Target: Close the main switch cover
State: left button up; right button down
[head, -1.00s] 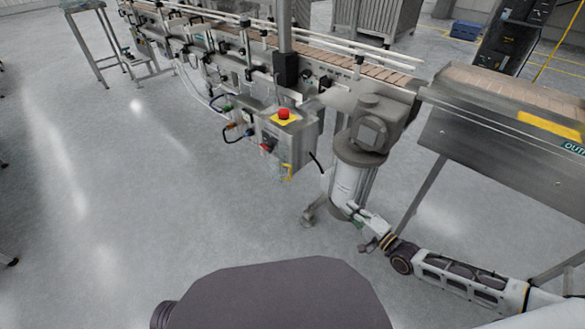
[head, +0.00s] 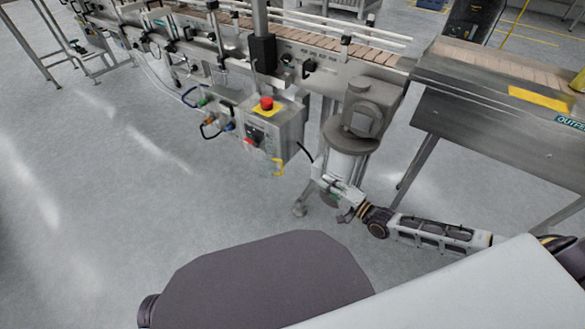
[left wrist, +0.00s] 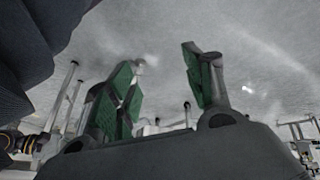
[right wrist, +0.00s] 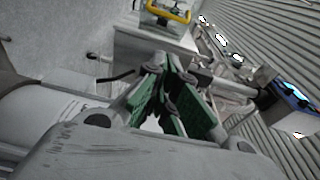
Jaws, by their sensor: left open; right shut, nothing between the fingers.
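The grey control box (head: 290,125) hangs on the near side of the conveyor. On its front is a red switch (head: 250,141). A clear main switch cover (head: 265,158) with a yellow handle (head: 279,168) stands out from the front below the switch, seemingly open. The yellow handle (right wrist: 170,13) also shows at the top of the right wrist view. My right gripper (head: 322,181) is shut and empty, right of and slightly below the handle, apart from it. Its fingers (right wrist: 172,75) meet in the right wrist view. My left gripper (left wrist: 160,75) is open and empty over the floor.
A red stop button (head: 266,103) sits on top of the box. A grey motor unit (head: 358,120) on a white cylinder stands just behind my right gripper. The outfeed table (head: 500,110) is at right. The floor (head: 130,210) in front of the box is clear.

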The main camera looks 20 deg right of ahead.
pick_arm(q)
jog(key=shift+f, duration=0.1)
pick_arm(e)
jog(key=shift+w, duration=0.1)
pick_arm(q)
notch_tip(320, 180, down, 7)
jog(key=d+t+h+b, duration=0.1)
jog(key=b, duration=0.3)
jog(key=shift+w+d+t, duration=0.2)
jog(key=shift+w+t, duration=0.1)
jog(key=shift+w, duration=0.15)
pick_arm(e)
jog(key=s+a+x, duration=0.1)
jog(key=a+x, duration=0.1)
jog(key=x, duration=1)
jog(key=shift+a, duration=0.45)
pick_arm(q)
jog(key=shift+s+d+n, duration=0.1)
jog(key=shift+s+n, duration=0.1)
jog(key=shift+n, duration=0.1)
jog(key=shift+a+r+g+p, duration=0.2)
jog(key=shift+r+p, duration=0.15)
jog(key=shift+r, duration=0.4)
jog(key=shift+a+r+g+p, duration=0.1)
jog(key=shift+r+g+p, duration=0.15)
jog(key=shift+r, duration=0.5)
pick_arm(e)
jog(key=shift+a+r, duration=0.1)
jog(key=shift+a, duration=0.25)
